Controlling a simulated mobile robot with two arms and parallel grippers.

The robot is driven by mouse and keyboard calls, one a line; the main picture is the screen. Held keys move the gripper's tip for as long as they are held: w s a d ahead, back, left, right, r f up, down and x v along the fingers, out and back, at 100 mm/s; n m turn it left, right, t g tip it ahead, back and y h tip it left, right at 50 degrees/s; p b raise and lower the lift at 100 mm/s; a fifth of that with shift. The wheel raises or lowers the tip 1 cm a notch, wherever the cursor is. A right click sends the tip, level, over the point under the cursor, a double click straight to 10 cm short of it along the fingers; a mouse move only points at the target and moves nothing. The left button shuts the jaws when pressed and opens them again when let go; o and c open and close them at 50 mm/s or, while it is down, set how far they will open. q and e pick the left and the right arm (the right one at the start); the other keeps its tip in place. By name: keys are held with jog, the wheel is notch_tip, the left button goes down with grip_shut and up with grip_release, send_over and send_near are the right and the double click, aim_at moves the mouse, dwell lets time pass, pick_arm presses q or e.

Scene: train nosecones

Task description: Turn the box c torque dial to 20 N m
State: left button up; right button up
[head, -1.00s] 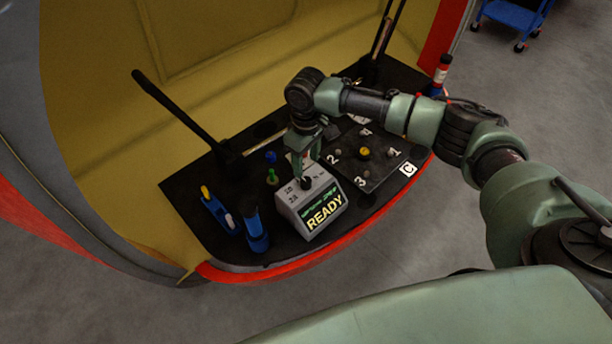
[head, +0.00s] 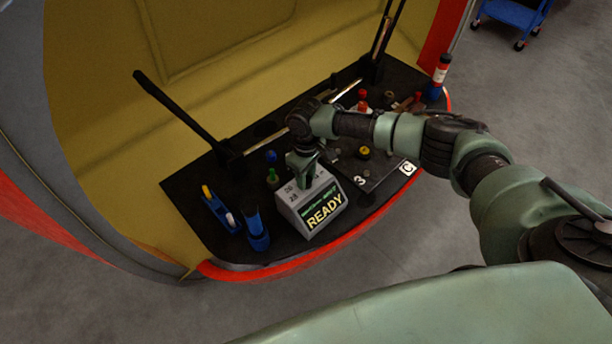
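The grey torque box (head: 290,212) stands on the black tray, with a lit screen (head: 324,208) reading "READY" on its sloped front. Small number marks show on its top; I cannot read the dial setting. My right gripper (head: 303,180) points down onto the top of this box, where the dial is. The gripper hides the dial, and its fingers are too small and covered to tell whether they are open or shut on it. My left gripper is out of view.
The black tray (head: 195,190) holds a numbered plate (head: 375,182) marked "C" at right, blue holders (head: 257,235) at left, and green and blue pieces behind the box. A black bar (head: 180,110) rises at back left.

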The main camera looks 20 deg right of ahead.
grip_shut()
jog(key=shift+n, duration=0.3)
jog(key=n, duration=0.4)
jog(key=shift+n, duration=2)
jog(key=o, duration=0.9)
grip_release()
